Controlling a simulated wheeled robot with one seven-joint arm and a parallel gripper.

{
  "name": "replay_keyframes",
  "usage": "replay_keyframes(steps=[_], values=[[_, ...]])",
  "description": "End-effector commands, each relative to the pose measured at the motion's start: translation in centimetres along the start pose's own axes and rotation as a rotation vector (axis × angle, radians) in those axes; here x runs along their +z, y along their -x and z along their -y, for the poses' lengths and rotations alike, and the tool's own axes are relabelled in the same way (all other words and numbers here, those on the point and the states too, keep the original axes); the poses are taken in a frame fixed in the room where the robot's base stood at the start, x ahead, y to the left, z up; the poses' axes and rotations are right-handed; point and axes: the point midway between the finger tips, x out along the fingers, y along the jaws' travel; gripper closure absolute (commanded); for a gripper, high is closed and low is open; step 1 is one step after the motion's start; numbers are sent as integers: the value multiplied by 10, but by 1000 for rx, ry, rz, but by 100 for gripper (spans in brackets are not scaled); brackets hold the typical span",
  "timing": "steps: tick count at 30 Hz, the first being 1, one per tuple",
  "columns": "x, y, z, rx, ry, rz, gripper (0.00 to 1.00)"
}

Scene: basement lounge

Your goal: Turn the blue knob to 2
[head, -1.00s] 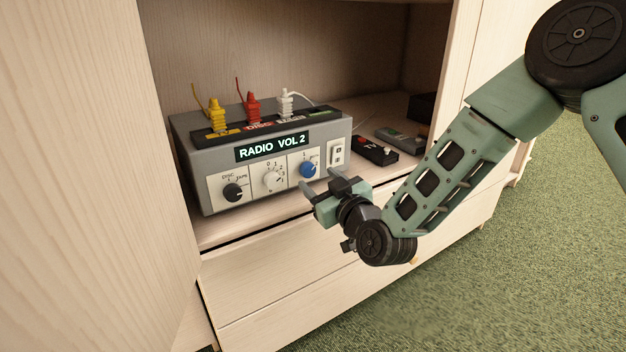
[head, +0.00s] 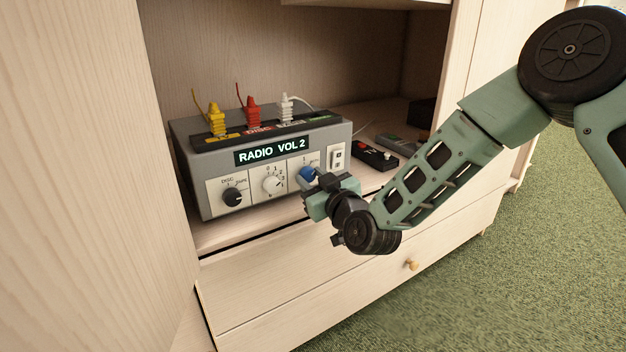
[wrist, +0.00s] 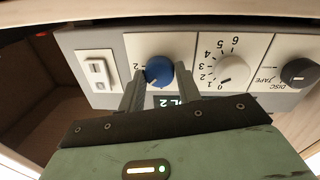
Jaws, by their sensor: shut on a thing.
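The blue knob (head: 306,174) is the rightmost of the knobs on the grey radio's front (head: 286,137) in the head view. In the wrist view, which is upside down, the blue knob (wrist: 158,69) sits between the fingertips, with a "2" printed to its left. My gripper (head: 314,178) is at the knob, its fingers shut on its sides; it also shows in the wrist view (wrist: 160,78). The knob's pointer direction is not clear. The display reads "RADIO VOL 2".
A white knob (head: 272,184) and a black knob (head: 232,197) sit left of the blue one. A white switch (head: 337,156) is on its right. Yellow, red and white plugs stand on top. A black remote (head: 375,155) lies on the shelf, and the cabinet's side is close at left.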

Motion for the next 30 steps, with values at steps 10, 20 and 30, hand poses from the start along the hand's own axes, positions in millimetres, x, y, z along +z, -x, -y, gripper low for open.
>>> replay_keyframes(steps=[10,20,30], values=[[-1,0,-1,-1,-129,9,89],[-2,0,-1,-3,-403,26,89],[-2,0,-2,-7,-653,42,89]])
